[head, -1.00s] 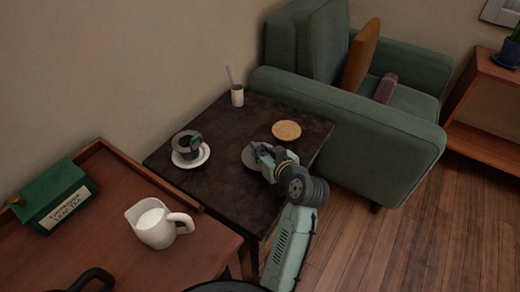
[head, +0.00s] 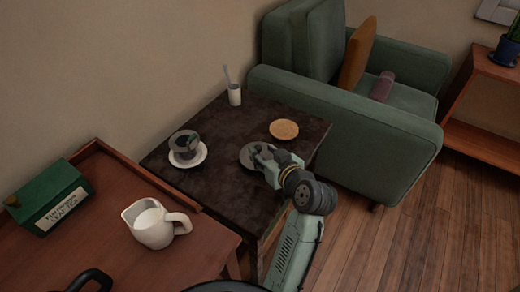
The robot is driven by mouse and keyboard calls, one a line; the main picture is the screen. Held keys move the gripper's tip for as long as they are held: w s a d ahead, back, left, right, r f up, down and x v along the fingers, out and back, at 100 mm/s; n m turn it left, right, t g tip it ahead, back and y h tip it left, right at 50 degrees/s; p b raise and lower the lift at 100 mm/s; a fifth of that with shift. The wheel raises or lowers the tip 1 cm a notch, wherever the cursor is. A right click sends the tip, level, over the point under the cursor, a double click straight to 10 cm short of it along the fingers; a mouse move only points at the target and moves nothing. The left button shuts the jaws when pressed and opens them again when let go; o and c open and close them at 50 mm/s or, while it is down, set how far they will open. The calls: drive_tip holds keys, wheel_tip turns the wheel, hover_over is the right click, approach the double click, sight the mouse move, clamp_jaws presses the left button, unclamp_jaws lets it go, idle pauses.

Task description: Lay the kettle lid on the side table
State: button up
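The side table (head: 215,122) has a dark, mottled square top and stands in the middle of the head view. A round grey disc that looks like the kettle lid (head: 246,159) lies flat on or just above the table's right part. My gripper (head: 262,152) is at the disc's right side, low over the table, and hides part of it. I cannot tell whether the fingers grip the disc. A black curved handle (head: 92,277), possibly the kettle's, shows at the bottom left edge; the rest is out of view.
On the side table are a white cup with a spoon (head: 234,95), a round tan coaster (head: 284,129) and a dark cup on a white saucer (head: 187,149). A tray table (head: 105,235) holds a white jug (head: 155,224) and a green tea box (head: 47,196). A green armchair (head: 385,145) stands behind.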

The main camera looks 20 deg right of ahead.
drive_tip(key=v, duration=0.8)
drive_tip(key=shift+s, duration=0.35)
drive_tip(key=shift+r, duration=0.1)
